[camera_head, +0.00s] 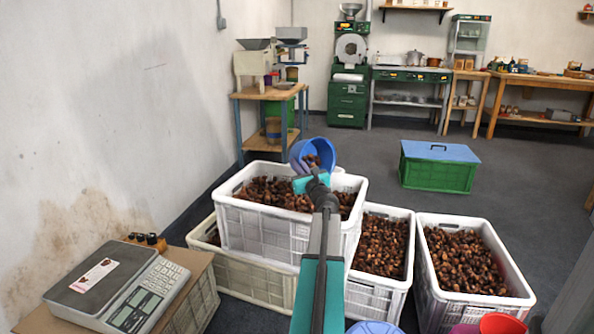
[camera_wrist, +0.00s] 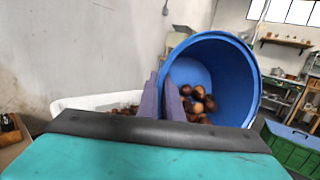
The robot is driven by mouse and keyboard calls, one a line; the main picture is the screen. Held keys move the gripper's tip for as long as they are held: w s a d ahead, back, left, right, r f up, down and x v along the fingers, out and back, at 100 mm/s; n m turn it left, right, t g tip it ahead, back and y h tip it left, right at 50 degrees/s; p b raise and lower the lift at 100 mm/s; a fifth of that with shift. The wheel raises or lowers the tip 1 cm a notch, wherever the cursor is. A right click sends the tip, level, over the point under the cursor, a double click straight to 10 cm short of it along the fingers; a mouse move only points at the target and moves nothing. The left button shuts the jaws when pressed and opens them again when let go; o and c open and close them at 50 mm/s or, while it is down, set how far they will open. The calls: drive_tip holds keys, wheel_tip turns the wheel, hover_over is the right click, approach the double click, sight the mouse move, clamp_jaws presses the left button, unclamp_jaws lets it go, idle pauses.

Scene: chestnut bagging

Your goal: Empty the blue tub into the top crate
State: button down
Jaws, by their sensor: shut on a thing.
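The blue tub (camera_head: 314,149) is held up over the back right part of the top crate (camera_head: 290,230) in the head view, tilted on its side. In the wrist view the tub (camera_wrist: 238,60) shows its open mouth, with several chestnuts (camera_wrist: 197,101) lying inside. My gripper (camera_head: 305,169) is shut on the tub's rim, its two fingers (camera_wrist: 166,98) pinching the wall. The top crate is white and holds many chestnuts. In the wrist view a part of the top crate (camera_wrist: 80,103) shows to the left, below the tub. The tub's far side is hidden.
A scale (camera_head: 118,285) sits at the front left. A green box with a blue lid (camera_head: 438,176) stands on open floor behind.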

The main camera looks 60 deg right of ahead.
drive_tip(key=shift+s+a+f+m+t+h+b, duration=0.25)
drive_tip(key=shift+s+f+t+h+b, duration=0.25)
drive_tip(key=shift+b, duration=3.65)
drive_tip(key=shift+s+a+f+m+t+h+b, duration=0.25)
drive_tip(key=shift+t+h+b, duration=0.3)
drive_tip(key=shift+b, duration=3.55)
drive_tip(key=t+b, duration=0.1)
drive_tip(key=b, duration=0.2)
drive_tip(key=shift+s+a+h, duration=0.1)
drive_tip(key=shift+s+h, duration=0.15)
drive_tip(key=shift+s, duration=0.1)
drive_tip(key=shift+r, duration=0.2)
drive_tip(key=shift+s+a+m+t+h+p, duration=0.3)
drive_tip(key=shift+s+m+t+h, duration=0.2)
drive_tip(key=shift+h, duration=0.5)
drive_tip(key=shift+s+r, duration=0.1)
drive_tip(key=shift+w+d+r+y+p, duration=0.15)
drive_tip(key=shift+y+p, duration=0.25)
drive_tip(key=shift+p, duration=0.95)
drive_tip(key=g+y+p, duration=0.1)
drive_tip(key=p, duration=0.4)
drive_tip(key=w+n+g+p, duration=0.1)
drive_tip(key=p, duration=0.3)
drive_tip(key=shift+w+d+y+p, duration=0.25)
drive_tip(key=shift+d+y+p, duration=0.05)
drive_tip(key=shift+y+p, duration=0.1)
